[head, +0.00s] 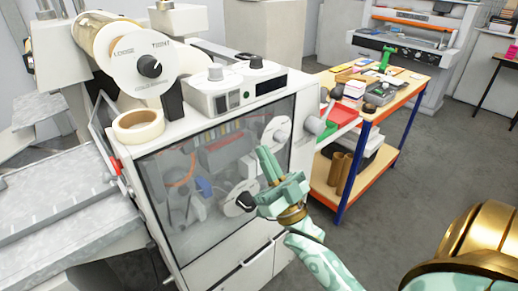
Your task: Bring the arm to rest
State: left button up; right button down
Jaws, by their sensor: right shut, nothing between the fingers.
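My right arm comes in from the lower right in the head view, pale green with gold joints. Its gripper (268,164) is shut and empty, its fingers pointing up and left. It hangs in front of the glass front of a white machine (280,236), with nothing held. I cannot tell the gap between the fingers and the glass. My left gripper is not in view.
The white machine carries a roll of tape (138,125), a control box (236,88) and a large film roll (139,64). A wooden-topped cart (408,84) with several items stands behind. Grey floor (400,213) is clear at the right.

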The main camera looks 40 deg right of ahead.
jog(key=shift+s, duration=0.1)
dwell(0.5)
jog(key=w+f+g+h, duration=0.15)
jog(key=f+g, duration=0.35)
jog(key=f, duration=0.8)
jog(key=w+f+g+h, duration=0.1)
jog(key=w+f+g, duration=0.25)
jog(key=f, duration=0.95)
jog(key=s+a+f+g+b, duration=0.1)
jog(key=s+f+g, duration=0.35)
jog(key=f, duration=0.65)
jog(key=s+a+f+g, duration=0.1)
jog(key=s+f+g, duration=0.3)
jog(key=f, duration=0.6)
jog(key=s+a+f+n+g+b, duration=0.1)
jog(key=s+f+g, duration=0.2)
jog(key=s+f, duration=0.3)
jog(key=s+f+n+g+b, duration=0.1)
jog(key=s+f+g, duration=0.2)
jog(key=s+f, duration=0.4)
jog(key=s+a+f+g+b, duration=0.1)
jog(key=s+f+g, duration=0.3)
jog(key=s, duration=1.7)
notch_tip(320, 180, down, 3)
jog(key=shift+a+f+n, duration=0.2)
jog(key=shift+a+n, duration=0.1)
jog(key=shift+n, duration=0.1)
